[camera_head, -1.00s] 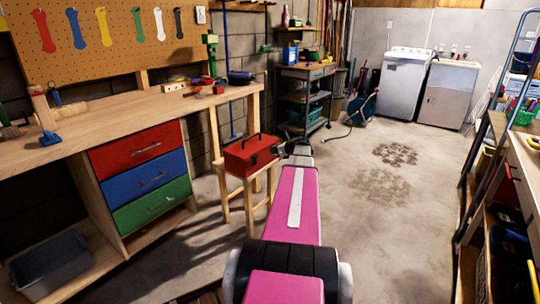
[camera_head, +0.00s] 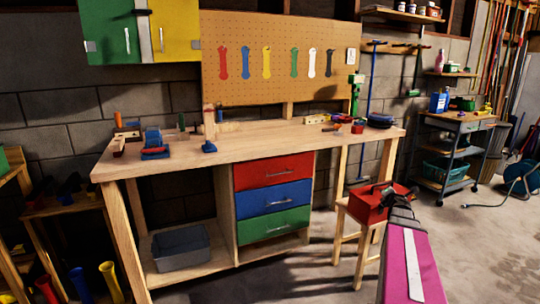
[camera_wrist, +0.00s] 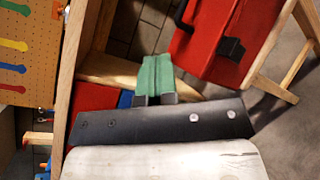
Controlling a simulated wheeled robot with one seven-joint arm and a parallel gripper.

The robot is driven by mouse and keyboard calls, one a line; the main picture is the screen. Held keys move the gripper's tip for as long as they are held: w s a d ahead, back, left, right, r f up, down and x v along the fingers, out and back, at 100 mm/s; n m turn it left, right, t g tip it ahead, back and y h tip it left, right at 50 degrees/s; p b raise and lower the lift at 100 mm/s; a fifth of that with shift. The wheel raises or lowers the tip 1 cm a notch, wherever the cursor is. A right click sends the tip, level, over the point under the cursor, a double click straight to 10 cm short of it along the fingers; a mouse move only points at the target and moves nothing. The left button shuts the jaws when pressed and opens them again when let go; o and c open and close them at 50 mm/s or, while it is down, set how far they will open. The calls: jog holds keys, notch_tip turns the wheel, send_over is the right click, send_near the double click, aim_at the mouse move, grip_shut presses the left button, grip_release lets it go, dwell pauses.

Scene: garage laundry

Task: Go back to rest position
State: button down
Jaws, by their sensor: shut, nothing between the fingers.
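My gripper (camera_head: 386,191) is at the end of my pink arm, at the lower right of the head view. It overlaps the red toolbox (camera_head: 368,210) there, and I cannot tell the gap between them. In the wrist view my gripper's fingers (camera_wrist: 156,76) are together with nothing between them. The red toolbox also shows in the wrist view (camera_wrist: 222,40), up and to the right of the fingers and apart from them in the picture.
The toolbox sits on a wooden stool (camera_head: 340,235). Left of it is the workbench (camera_head: 270,140) with red, blue and green drawers, all shut. A grey bin (camera_head: 180,250) stands on its lower shelf. A cart (camera_head: 470,125) is at the right. Open floor (camera_head: 480,260) lies at the lower right.

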jog(key=s+a+f+m+g+y, duration=0.1)
jog(key=s+a+f+m+g, duration=0.4)
jog(key=s+a+m, duration=0.3)
jog(key=s+a+f+m+g+y, duration=0.1)
jog(key=s+a+f+m+g, duration=0.5)
jog(key=a, duration=0.9)
jog(key=s+a+f+m+g, duration=0.5)
jog(key=s+a+f+m, duration=0.1)
jog(key=s+a+m, duration=0.4)
jog(key=shift+s+a+f+y, duration=0.3)
jog(key=shift+a+y, duration=0.1)
jog(key=shift+a, duration=0.45)
